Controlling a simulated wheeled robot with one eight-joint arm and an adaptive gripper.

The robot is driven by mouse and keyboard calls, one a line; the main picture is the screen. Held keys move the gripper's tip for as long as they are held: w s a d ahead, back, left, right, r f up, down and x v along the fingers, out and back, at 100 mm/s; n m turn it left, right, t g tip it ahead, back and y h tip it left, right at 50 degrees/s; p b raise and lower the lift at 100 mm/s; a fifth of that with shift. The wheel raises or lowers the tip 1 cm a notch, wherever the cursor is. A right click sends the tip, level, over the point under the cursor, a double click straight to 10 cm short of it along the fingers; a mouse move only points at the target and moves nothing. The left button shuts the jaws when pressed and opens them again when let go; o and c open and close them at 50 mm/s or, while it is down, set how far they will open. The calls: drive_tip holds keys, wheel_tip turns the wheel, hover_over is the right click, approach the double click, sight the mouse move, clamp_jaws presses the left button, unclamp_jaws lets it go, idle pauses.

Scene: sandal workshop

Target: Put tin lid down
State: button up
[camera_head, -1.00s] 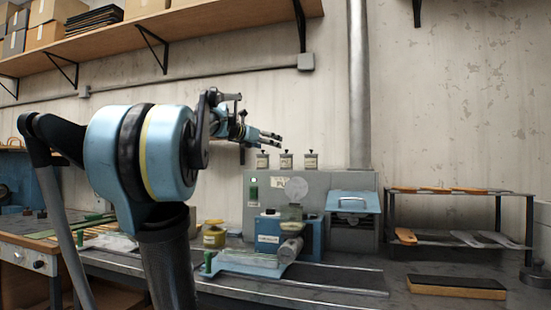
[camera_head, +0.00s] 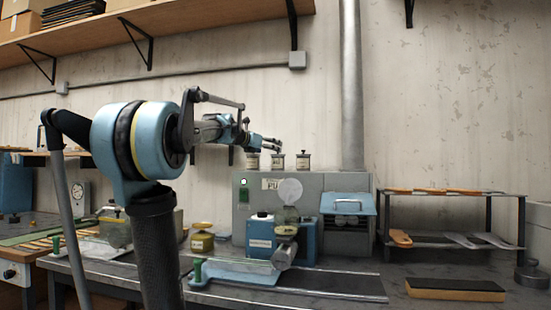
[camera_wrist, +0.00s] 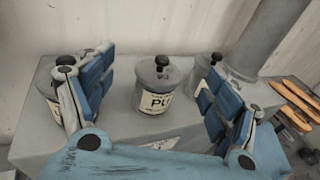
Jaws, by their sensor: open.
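Three small grey tins with black-knobbed lids stand in a row on the grey machine: left tin (camera_head: 252,161), middle tin (camera_head: 278,161), right tin (camera_head: 303,161). My gripper (camera_head: 270,146) is at the height of the tin tops. In the wrist view my gripper (camera_wrist: 153,65) is open, its blue-padded fingers spread either side of the middle tin with nothing between them gripped. The fingers partly hide the outer tins.
The grey machine (camera_head: 243,215) has a vertical pipe (camera_head: 351,90) close to the right tin. A blue device (camera_head: 262,236) and a yellow-topped jar (camera_head: 202,238) stand in front. A rack (camera_head: 381,220) with sandal soles stands at right. The wall is close behind the tins.

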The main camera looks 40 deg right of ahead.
drive_tip(key=shift+x, duration=3.5)
drive_tip(key=shift+s, duration=0.1)
drive_tip(key=shift+c, duration=0.6)
drive_tip(key=c, duration=0.8)
drive_tip(key=shift+c, duration=0.3)
wheel_tip(320, 180, up, 10)
drive_tip(key=shift+r, duration=0.1)
